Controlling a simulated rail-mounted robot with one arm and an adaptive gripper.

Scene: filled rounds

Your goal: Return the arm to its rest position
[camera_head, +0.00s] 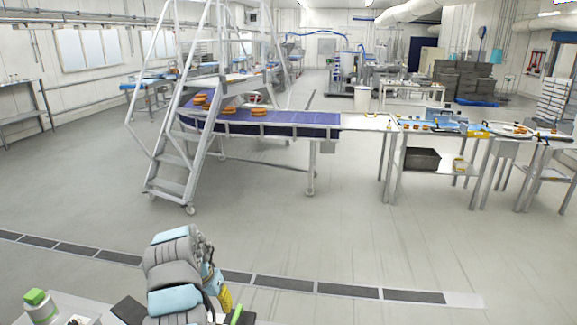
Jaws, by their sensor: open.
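My arm (175,275), grey with light blue caps, stands folded at the bottom of the head view, left of centre. Its upper part leans over to the right, where a yellow part (225,298) shows beside it. I cannot make out my gripper's fingers; they are hidden behind the arm or below the frame. No held object is visible.
A green-capped container (40,306) stands at bottom left near my arm. A floor drain (290,283) crosses in front. Beyond are a stepped platform (180,150), a blue conveyor (290,118) with orange-brown rounds, and metal work tables (370,122). The floor between is clear.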

